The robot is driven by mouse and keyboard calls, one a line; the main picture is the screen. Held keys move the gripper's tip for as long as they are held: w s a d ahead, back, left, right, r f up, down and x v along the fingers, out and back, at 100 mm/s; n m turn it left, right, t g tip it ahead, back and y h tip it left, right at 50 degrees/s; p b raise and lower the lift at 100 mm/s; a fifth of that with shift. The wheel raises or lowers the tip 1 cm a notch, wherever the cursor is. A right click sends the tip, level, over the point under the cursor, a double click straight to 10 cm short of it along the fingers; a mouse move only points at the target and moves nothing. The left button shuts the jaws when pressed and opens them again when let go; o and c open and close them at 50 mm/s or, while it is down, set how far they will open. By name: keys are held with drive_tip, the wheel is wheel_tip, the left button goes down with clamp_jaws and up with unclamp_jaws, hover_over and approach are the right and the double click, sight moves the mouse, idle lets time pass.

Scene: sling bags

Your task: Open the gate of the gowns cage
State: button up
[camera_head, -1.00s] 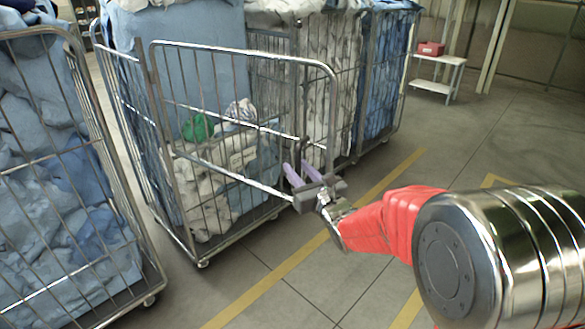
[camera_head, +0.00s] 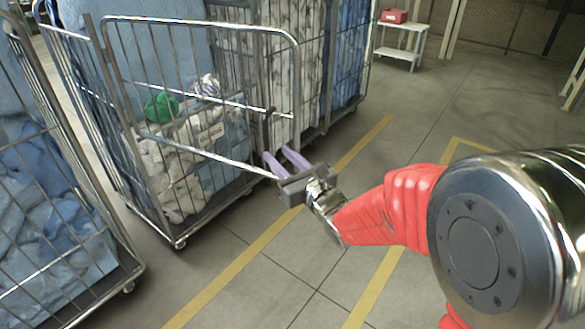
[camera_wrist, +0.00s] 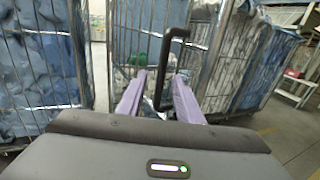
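The middle cage (camera_head: 180,243) holds white cloth, a green bundle (camera_head: 161,107) and a striped bundle (camera_head: 207,86). Its wire gate (camera_head: 297,75) stands swung out at an angle, its lower bar sloping away from the cage base. A dark crank-shaped handle (camera_head: 267,130) is at the gate's free end; it shows in the wrist view (camera_wrist: 165,70) between the two purple fingers. My gripper (camera_head: 284,160) is at that end, fingers apart. Whether either finger touches the handle, I cannot tell. A pale label (camera_head: 217,131) shows through the gate, unreadable.
A cage of blue cloth (camera_head: 70,322) stands close at the left. Cages of white cloth (camera_head: 283,70) and blue cloth (camera_head: 350,60) stand behind at the right. A white side table (camera_head: 402,54) bears a red box (camera_head: 394,16). Floor with yellow lines (camera_head: 235,265) is clear at front and right.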

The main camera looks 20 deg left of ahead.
drive_tip(key=v, duration=0.5)
drive_tip(key=shift+d, duration=0.1)
drive_tip(key=shift+c, duration=0.6)
